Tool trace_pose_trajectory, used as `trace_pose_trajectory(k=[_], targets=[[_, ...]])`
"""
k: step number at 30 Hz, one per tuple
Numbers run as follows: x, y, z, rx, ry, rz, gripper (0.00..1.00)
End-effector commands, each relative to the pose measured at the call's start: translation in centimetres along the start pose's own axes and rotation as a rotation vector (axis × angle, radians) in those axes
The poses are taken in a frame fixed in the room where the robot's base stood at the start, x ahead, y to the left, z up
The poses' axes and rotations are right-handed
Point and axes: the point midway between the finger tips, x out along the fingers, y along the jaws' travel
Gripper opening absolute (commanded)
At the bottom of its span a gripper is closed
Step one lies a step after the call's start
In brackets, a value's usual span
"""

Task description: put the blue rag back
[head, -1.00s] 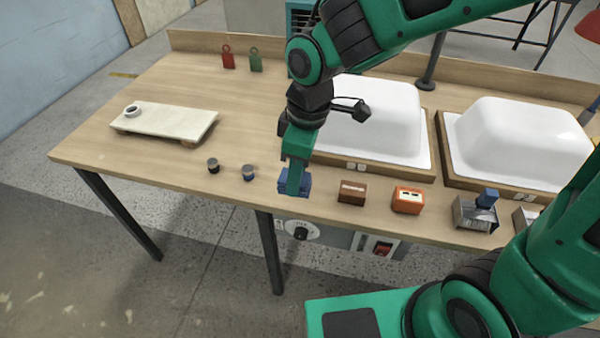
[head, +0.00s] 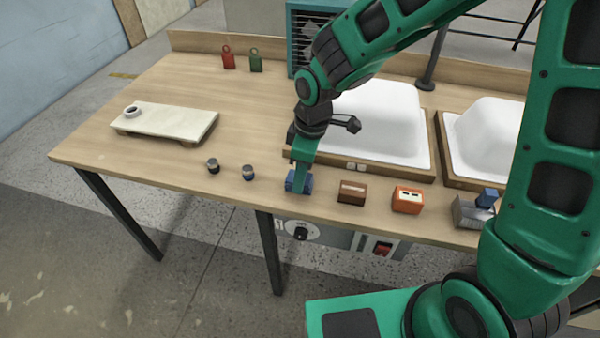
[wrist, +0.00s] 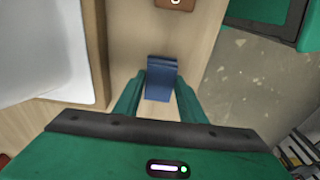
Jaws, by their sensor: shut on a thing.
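The blue rag (head: 306,186) is at the front edge of the table, left of a brown block. It also shows in the wrist view as a folded blue piece (wrist: 161,80) between the two green fingers. My gripper (head: 299,186) points down over it and is shut on the rag; in the wrist view the fingers (wrist: 160,92) flank it. The rag looks at or very near the table top; I cannot tell whether it is clear of it. The fingers hide part of it in the head view.
A brown block (head: 351,192), an orange box (head: 407,200) and a metal holder with a blue item (head: 474,211) line the front edge to the right. Two small jars (head: 248,172) stand left. White tub shells (head: 380,125) lie behind. A pale board (head: 165,121) lies far left.

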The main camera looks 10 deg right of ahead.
Motion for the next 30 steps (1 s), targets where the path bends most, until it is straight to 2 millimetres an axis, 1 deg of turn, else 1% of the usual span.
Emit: trace_pose_trajectory(k=[7, 8, 9, 10, 18, 22, 26, 30], targets=[[0.2, 0.0, 0.0, 0.0, 0.0, 0.0, 0.16], [0.2, 0.0, 0.0, 0.0, 0.0, 0.0, 0.42], [0.2, 0.0, 0.0, 0.0, 0.0, 0.0, 0.51], [0.2, 0.0, 0.0, 0.0, 0.0, 0.0, 0.56], [0.1, -0.1, -0.1, -0.001, 0.0, 0.0, 0.56], [-0.5, 0.0, -0.1, -0.001, 0.0, 0.001, 0.56], [-2.1, 0.0, -0.1, -0.001, 0.002, 0.003, 0.56], [-5.0, 0.1, -0.2, -0.001, 0.004, 0.005, 0.56]])
